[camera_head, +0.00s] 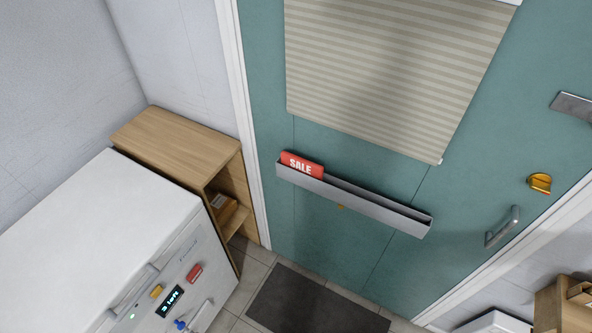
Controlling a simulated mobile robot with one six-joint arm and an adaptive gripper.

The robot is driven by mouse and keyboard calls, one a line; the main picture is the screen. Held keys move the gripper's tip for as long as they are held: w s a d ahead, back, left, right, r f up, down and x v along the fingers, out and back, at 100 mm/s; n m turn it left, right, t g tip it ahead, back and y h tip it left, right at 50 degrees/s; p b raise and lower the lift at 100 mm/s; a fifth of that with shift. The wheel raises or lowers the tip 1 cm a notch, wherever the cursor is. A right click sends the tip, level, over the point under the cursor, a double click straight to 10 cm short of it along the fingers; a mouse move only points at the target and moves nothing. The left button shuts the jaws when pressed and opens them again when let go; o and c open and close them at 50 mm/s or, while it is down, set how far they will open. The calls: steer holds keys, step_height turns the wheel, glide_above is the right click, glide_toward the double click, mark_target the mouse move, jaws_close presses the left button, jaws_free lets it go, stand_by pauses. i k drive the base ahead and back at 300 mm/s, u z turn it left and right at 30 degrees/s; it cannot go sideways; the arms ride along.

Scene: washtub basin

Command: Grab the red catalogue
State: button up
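The red catalogue (302,164) with white "SALE" lettering stands in the left end of a long grey metal holder (361,203) fixed to the teal door. Only its upper part shows above the holder's front wall; the lower part is hidden.
The teal door (262,75) has a striped blind (390,70), a handle (503,227) and a yellow knob (539,183). A white appliance (100,235) and a wooden shelf unit (180,145) stand at left. A dark mat (315,305) lies on the tiled floor before the door.

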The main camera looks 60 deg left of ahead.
mark_target(312, 169)
steer(key=u, duration=5.4)
steer(key=i, duration=0.1)
steer(key=z, duration=3.05)
steer(key=k, duration=0.6)
steer(key=z, duration=0.1)
steer(key=i, duration=0.55)
